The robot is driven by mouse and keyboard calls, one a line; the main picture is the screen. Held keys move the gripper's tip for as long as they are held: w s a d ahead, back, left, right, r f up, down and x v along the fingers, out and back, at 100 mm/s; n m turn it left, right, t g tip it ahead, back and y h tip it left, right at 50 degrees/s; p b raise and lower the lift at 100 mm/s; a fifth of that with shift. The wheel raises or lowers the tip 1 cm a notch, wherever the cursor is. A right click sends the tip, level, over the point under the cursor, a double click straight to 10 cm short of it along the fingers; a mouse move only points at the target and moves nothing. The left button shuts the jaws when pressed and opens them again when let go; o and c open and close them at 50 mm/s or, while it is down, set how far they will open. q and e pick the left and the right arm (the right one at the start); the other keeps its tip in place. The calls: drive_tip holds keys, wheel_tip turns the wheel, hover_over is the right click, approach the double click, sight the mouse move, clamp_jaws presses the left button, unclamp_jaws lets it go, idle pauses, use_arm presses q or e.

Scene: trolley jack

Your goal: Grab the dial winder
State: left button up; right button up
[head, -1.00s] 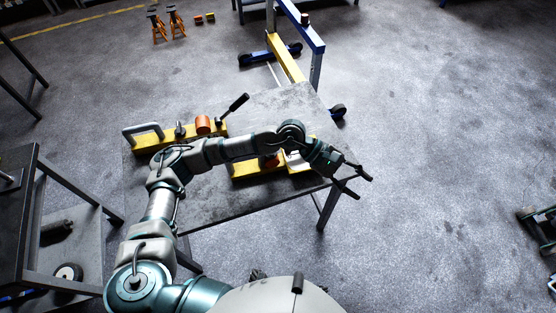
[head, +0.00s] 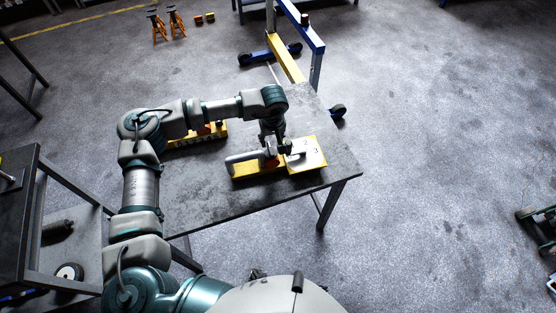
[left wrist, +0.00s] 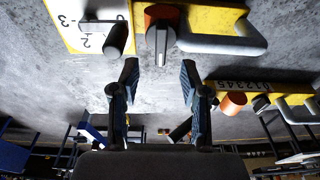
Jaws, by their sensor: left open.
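The near yellow fixture (head: 255,172) on the table carries a white dial plate (head: 314,152) with numbers at its right. In the left wrist view, a dark cylindrical handle (left wrist: 117,38) sticks out by the numbered plate (left wrist: 85,30); it looks like the dial winder. Beside it is an orange knob with a grey bar (left wrist: 160,38). My left gripper (head: 277,148) points down over this fixture and partly hides the dial and knob. In the left wrist view its fingers (left wrist: 158,75) are open and empty, apart from the handle and knob. My right gripper is out of view.
A grey loop handle (head: 240,160) sits at the fixture's left end. A second yellow fixture (head: 200,138) lies farther back, partly behind my arm. A blue and yellow hoist (head: 285,58) stands behind the table (head: 230,203). The table's front is bare.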

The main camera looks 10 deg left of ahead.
sight(271, 148)
use_arm(q)
wheel_tip(271, 148, down, 2)
drive_tip(key=shift+w+a+f, duration=0.15)
drive_tip(key=f, duration=0.4)
drive_tip(key=shift+w+a+f+p, duration=0.25)
drive_tip(key=shift+w+a+p, duration=0.05)
drive_tip(key=shift+w+p, duration=0.1)
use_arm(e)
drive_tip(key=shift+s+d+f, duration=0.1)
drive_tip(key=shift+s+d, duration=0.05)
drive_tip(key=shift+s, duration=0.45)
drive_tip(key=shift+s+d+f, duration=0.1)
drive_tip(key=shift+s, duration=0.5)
use_arm(q)
drive_tip(key=shift+c, duration=0.3)
clamp_jaws()
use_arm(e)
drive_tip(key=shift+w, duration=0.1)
use_arm(q)
drive_tip(key=shift+r, duration=0.15)
